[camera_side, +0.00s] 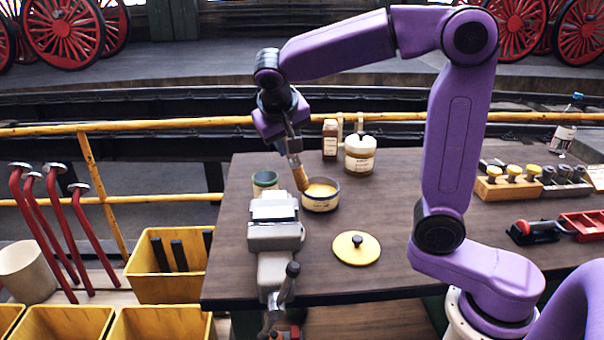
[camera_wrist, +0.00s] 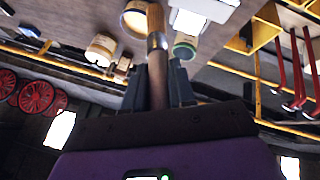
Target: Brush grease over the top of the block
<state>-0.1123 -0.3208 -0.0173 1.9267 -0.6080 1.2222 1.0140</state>
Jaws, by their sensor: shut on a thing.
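My gripper (camera_side: 292,148) is shut on the wooden handle of a brush (camera_wrist: 158,80), which hangs down with its bristles lowest. The bristles are at the left rim of an open tin of yellow grease (camera_side: 321,194); I cannot tell whether they touch it. In the wrist view the brush overlaps the right edge of the tin (camera_wrist: 134,24). A pale metal block (camera_side: 274,205) sits in the grey vise (camera_side: 276,238), just left of and nearer than the tin. The block also shows in the wrist view (camera_wrist: 208,16), partly cut off. Its top looks bare.
A green-rimmed tin (camera_side: 265,180) stands behind the vise. A yellow lid (camera_side: 356,248) lies on the workbench (camera_side: 400,285). A labelled jar (camera_side: 360,155) and a brown bottle (camera_side: 330,138) stand behind the grease tin. Tool racks (camera_side: 520,182) are at the right.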

